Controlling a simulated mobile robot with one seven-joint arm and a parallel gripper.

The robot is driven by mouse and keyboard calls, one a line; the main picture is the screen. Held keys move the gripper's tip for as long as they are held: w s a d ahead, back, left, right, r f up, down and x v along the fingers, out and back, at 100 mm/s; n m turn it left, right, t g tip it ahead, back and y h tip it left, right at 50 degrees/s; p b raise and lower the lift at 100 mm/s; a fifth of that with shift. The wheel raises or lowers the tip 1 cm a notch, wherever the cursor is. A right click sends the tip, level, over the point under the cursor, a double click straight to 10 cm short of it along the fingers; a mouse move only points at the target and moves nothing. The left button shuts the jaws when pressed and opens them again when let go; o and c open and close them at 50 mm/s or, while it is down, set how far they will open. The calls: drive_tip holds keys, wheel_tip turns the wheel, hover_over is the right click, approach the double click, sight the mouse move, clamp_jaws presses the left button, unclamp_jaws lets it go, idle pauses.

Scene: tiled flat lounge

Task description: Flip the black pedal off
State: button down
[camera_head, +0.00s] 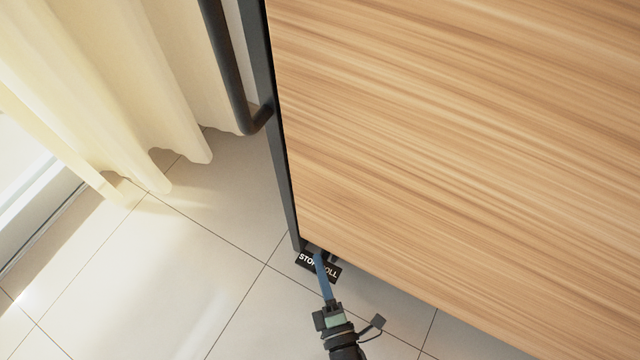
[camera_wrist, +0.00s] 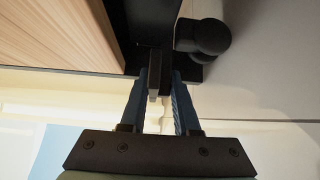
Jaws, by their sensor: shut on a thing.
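The black pedal (camera_head: 331,272) is at the lower corner of the wood-topped cart, just above the floor, with white lettering that reads partly "STOP" and "OLL". My gripper (camera_head: 319,256) reaches it from below in the head view, and its blue fingers cover the middle of the lettering. In the wrist view my gripper (camera_wrist: 162,76) has its two blue fingers on either side of a dark upright tab of the pedal (camera_wrist: 154,82). It is shut on the pedal. The contact itself is partly hidden.
The cart's wooden top (camera_head: 450,150) fills the right, with a black frame and push handle (camera_head: 228,70) on its left side. A black caster wheel (camera_wrist: 208,38) is beside the pedal. Cream curtains (camera_head: 110,80) hang at left. Tiled floor (camera_head: 180,260) is clear at lower left.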

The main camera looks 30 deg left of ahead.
drive_tip(key=shift+d+f+m+t+y, duration=0.1)
drive_tip(key=shift+m+t+y, duration=0.25)
drive_tip(key=shift+m, duration=0.25)
drive_tip(key=c, duration=0.6)
unclamp_jaws()
drive_tip(key=shift+c, duration=0.2)
